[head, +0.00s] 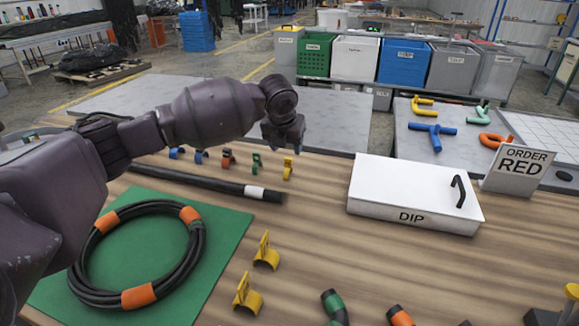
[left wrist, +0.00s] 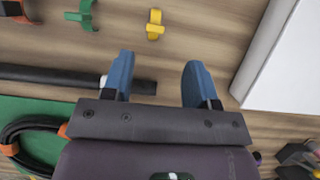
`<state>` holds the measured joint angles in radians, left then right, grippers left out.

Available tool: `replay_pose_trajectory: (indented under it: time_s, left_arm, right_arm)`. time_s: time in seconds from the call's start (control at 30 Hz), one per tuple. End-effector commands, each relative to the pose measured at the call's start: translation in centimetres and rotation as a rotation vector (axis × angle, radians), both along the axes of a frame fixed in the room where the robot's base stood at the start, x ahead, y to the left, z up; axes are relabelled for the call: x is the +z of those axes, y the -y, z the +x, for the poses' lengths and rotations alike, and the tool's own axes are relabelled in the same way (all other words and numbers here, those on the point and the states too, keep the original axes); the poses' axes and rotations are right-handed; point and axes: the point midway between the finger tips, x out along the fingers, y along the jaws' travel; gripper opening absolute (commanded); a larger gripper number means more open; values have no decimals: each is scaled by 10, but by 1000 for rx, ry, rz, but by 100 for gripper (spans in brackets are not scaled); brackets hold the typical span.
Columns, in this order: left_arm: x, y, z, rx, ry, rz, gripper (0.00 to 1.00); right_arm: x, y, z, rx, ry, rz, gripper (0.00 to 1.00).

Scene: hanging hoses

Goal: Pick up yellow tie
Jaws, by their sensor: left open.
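The small yellow tie (head: 288,168) stands on the wooden table, at the right end of a row of coloured ties. It also shows in the left wrist view (left wrist: 154,25), beyond the fingertips and roughly in line with the gap between them. My left gripper (head: 285,148) hangs above the table, near the tie and apart from it. In the left wrist view its two blue fingers (left wrist: 156,68) are spread with nothing between them. My right gripper is not in view.
A green tie (head: 257,163) stands just left of the yellow one. A black hose (head: 200,182) with a white band lies nearer me. Two larger yellow clips (head: 266,252) stand near a coiled hose (head: 150,208) on a green mat (head: 55,290). A white DIP box (head: 415,190) stands to the right.

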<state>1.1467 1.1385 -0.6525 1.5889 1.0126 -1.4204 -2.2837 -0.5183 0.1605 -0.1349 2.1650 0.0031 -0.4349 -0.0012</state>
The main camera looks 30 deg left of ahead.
Motion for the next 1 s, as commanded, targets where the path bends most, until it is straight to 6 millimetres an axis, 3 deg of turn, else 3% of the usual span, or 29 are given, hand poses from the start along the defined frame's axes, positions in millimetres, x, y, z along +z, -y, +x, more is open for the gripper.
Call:
replay_pose_trajectory:
  time_s: [0.03, 0.2, 0.47, 0.73, 1.0]
  left_arm:
    - [-14, -1, 3, 1, -8, 0, 53]
    - [-38, -3, 12, 0, -9, -1, 53]
    - [-48, -7, 19, 2, -3, -1, 53]
    - [-84, -17, 34, 2, -10, -1, 53]
    - [-85, -18, 38, 1, 1, -1, 53]
  right_arm:
    - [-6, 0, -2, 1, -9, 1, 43]
    - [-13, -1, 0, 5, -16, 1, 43]
    - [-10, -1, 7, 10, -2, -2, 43]
    - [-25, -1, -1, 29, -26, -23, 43]
    - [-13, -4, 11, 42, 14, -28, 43]
